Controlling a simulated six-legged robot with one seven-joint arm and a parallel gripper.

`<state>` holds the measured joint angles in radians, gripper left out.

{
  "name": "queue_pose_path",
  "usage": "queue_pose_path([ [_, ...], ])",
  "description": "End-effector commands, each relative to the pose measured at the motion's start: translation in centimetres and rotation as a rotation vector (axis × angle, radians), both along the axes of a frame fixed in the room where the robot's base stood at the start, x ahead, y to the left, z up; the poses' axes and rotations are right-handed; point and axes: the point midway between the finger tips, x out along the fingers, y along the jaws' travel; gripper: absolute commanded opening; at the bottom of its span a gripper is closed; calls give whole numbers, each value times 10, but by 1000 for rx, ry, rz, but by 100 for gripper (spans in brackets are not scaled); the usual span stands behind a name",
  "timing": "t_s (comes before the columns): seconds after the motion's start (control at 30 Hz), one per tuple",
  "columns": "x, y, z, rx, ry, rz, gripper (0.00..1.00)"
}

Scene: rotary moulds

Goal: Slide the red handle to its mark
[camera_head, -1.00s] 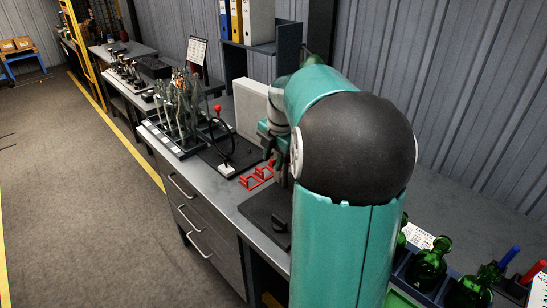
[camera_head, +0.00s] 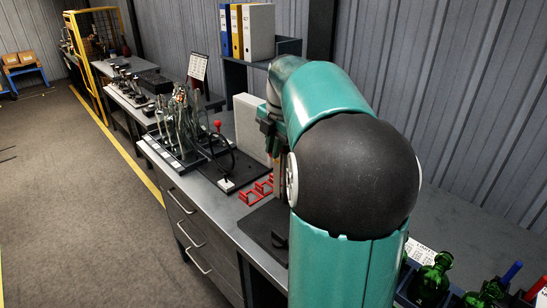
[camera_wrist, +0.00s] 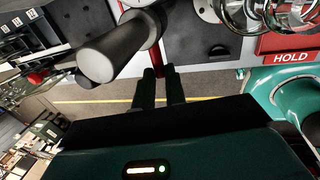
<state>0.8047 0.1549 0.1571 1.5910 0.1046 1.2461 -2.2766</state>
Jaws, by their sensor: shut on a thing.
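In the wrist view, the two dark fingers of my gripper (camera_wrist: 160,76) are close together on a narrow red handle (camera_wrist: 157,58). Only a short piece of the red shows between and above the fingertips. A red sign reading HOLD (camera_wrist: 291,58) is at the right. In the head view, my arm hides the gripper's tips and the gripped handle. The mark cannot be made out in either view.
In the head view, red brackets (camera_head: 257,190) lie on the bench left of my arm. A red-knobbed lever (camera_head: 218,124) and a rack of glassware (camera_head: 178,130) stand farther left. Green bottles (camera_head: 430,278) are at the right. A pale upright panel (camera_head: 252,128) stands behind.

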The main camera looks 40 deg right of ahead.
Motion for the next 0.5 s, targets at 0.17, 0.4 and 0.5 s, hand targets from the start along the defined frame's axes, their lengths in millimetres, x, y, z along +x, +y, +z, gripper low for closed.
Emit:
queue_pose_path([
  [0.17, 0, 0, 1, -2, -2, 1, 0],
  [0.4, 0, 0, 0, -1, -1, 0, 34],
  [0.5, 0, 0, 0, -1, -1, 0, 34],
])
